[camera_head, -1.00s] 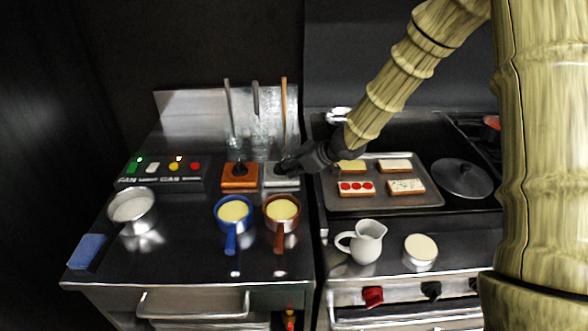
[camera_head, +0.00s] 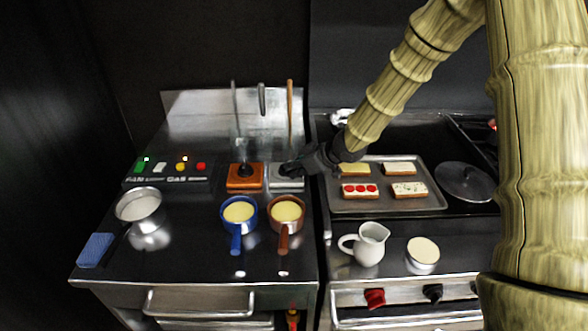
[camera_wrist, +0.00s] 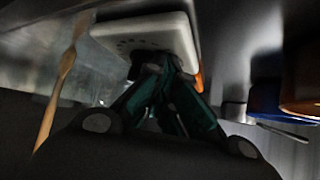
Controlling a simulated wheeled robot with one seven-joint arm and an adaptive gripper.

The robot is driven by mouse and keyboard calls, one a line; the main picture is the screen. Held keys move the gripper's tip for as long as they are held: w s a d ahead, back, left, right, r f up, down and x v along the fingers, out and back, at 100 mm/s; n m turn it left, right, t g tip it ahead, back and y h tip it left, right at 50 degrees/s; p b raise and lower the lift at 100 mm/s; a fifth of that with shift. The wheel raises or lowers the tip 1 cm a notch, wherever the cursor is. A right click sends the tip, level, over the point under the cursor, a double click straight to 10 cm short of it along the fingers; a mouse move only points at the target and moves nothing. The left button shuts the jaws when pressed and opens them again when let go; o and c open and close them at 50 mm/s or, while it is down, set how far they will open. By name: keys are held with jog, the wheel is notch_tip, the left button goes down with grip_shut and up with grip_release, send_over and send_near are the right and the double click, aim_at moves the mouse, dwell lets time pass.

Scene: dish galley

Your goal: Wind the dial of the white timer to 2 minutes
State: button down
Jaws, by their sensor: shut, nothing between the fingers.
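The white timer (camera_head: 287,184) stands on the counter at the back, just right of an orange timer (camera_head: 245,178). Its pale face with a row of dark marks shows large at the top of the wrist view (camera_wrist: 184,32). My gripper (camera_head: 288,169) reaches in from the right and its fingertips are at the white timer's dial. In the wrist view the fingers (camera_wrist: 158,66) are closed together, with their tips at the front of the face. The dial is mostly hidden by the fingertips, and I cannot read its setting.
A blue pan (camera_head: 239,212) and a brown pan (camera_head: 286,212) stand in front of the timers. Utensils, including a wooden-handled one (camera_head: 290,105), stand behind. A tray with bread slices (camera_head: 430,203) lies right, under my arm. A button panel (camera_head: 165,172) is left.

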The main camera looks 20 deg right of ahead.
jog(key=shift+d, duration=0.1)
jog(key=shift+w+d+r+p, duration=0.1)
jog(key=shift+w+d+p, duration=0.15)
jog(key=shift+p, duration=0.25)
jog(key=shift+w+d+p, duration=0.1)
jog(key=shift+d+p, duration=0.25)
jog(key=shift+s+d+p, duration=0.3)
jog(key=shift+s+p, duration=0.05)
jog(key=shift+s, duration=0.05)
jog(key=s+f+v, duration=0.1)
jog(key=v, duration=1.1)
jog(key=shift+s+d+f, duration=0.25)
jog(key=shift+s+f, duration=0.05)
jog(key=shift+f, duration=0.05)
